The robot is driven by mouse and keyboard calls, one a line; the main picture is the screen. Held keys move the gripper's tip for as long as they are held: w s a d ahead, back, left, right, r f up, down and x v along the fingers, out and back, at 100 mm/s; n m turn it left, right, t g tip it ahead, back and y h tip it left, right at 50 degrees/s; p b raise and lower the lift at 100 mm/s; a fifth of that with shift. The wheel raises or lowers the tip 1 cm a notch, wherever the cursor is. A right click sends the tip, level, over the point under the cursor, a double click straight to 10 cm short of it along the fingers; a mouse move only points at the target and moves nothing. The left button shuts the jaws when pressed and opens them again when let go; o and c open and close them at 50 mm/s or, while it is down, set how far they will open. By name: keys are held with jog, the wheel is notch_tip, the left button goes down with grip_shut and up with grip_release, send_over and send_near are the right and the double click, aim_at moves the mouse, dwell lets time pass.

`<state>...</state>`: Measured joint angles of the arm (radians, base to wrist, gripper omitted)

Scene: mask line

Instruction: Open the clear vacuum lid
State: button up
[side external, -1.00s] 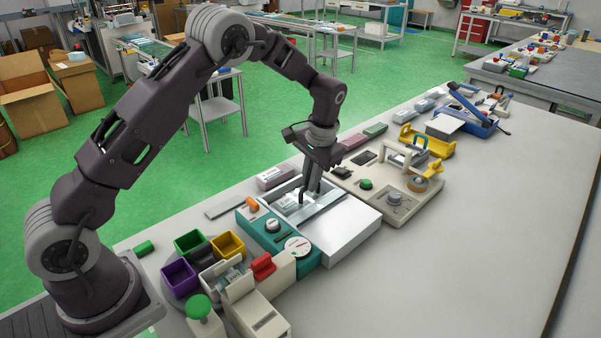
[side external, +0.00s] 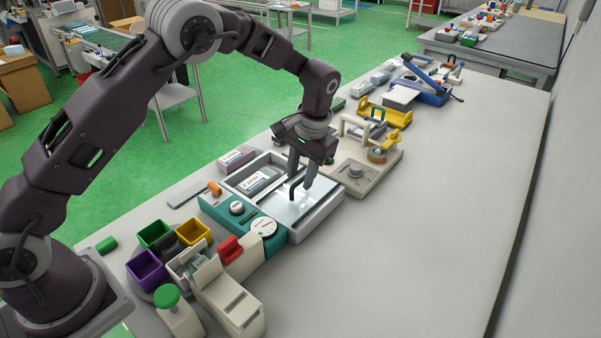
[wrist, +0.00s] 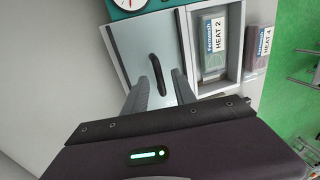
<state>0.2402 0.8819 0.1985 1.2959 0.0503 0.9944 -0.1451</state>
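The clear vacuum lid (side external: 314,201) is a flat pane with a black handle (side external: 293,188). It lies over the right half of the white vacuum box (side external: 325,220), and its pane also shows in the wrist view (wrist: 133,42). The left compartment is uncovered, with a packet (side external: 260,180) inside; the wrist view shows a packet labelled HEAT 2 (wrist: 213,45). My gripper (side external: 299,181) is just above the lid at the handle. In the wrist view its fingertips (wrist: 161,76) are apart, with the handle's near end between them and gaps on both sides.
A teal panel (side external: 225,215) with a dial (side external: 263,228) adjoins the box. A tan fixture (side external: 365,178) stands close behind on the right. Coloured bins (side external: 147,268) are at the front left. The bench's right side is clear.

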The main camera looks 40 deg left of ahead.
notch_tip(320, 180, up, 6)
jog(key=d, duration=0.1)
notch_tip(320, 180, up, 8)
send_over(305, 196)
jog(key=s+a, duration=0.1)
jog(key=s, duration=0.3)
jog(key=s+a+r+t+h, duration=0.2)
jog(key=s+r, duration=0.6)
jog(key=s, duration=0.2)
jog(key=s+f+t, duration=0.2)
jog(key=s+t, duration=0.1)
jog(key=s, duration=1.6)
jog(key=shift+s+t, duration=0.3)
jog(key=shift+a, duration=0.1)
